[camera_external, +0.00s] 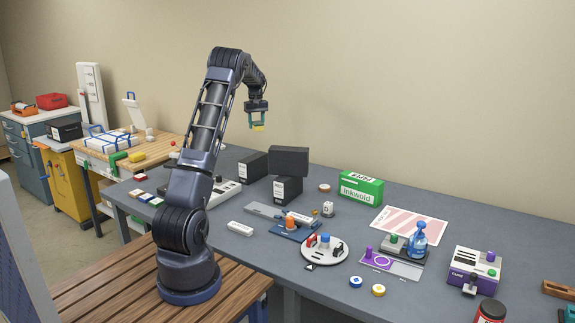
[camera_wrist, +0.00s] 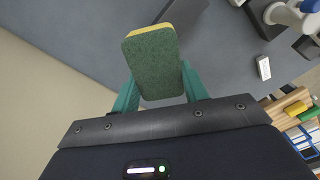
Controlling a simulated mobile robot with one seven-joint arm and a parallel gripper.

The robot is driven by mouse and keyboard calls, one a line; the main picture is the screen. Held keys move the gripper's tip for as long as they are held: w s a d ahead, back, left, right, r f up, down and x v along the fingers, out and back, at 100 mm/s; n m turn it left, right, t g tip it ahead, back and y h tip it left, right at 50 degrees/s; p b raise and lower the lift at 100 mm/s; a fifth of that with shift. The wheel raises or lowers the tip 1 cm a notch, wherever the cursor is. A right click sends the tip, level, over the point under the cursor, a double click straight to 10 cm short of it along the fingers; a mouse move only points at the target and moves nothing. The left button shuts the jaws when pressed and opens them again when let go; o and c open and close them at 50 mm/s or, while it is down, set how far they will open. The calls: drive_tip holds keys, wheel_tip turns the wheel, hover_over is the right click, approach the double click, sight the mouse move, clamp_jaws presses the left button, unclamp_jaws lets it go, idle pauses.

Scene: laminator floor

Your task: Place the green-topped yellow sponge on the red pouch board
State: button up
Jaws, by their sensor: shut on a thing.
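My gripper (camera_external: 258,121) is raised high above the back of the grey table, near the wall. Its teal fingers are shut on the green-topped yellow sponge (camera_external: 258,128). In the wrist view, the sponge (camera_wrist: 151,64) shows its broad green face and a thin yellow edge, held between the fingers. A pale red and white striped sheet (camera_external: 396,229), which looks like the red pouch board, lies flat on the grey table, right of and well below my gripper. A blue spray bottle stands at its front edge in the picture and hides a little of it.
A green Inkwold box (camera_external: 361,188) stands left of the striped sheet. Dark boxes (camera_external: 289,160) stand on the table below my gripper. A round white tray (camera_external: 325,257) and a purple device (camera_external: 473,268) stand nearer the front. Yellow and green blocks lie on a wooden bench (camera_external: 100,153) at left.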

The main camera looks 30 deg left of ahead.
drive_tip(key=w+d+m, duration=0.2)
drive_tip(key=w+d, duration=0.2)
drive_tip(key=d, duration=0.7)
drive_tip(key=w+d+m, duration=0.1)
drive_tip(key=w+d, duration=0.2)
drive_tip(key=d, duration=0.8)
drive_tip(key=m, duration=0.8)
hover_over(411, 222)
wheel_tip(411, 222, down, 4)
drive_tip(key=f, duration=2.1)
drive_tip(key=shift+s, duration=0.2)
drive_tip(key=shift+f, duration=0.15)
drive_tip(key=o, duration=1)
drive_tip(key=shift+c, duration=0.2)
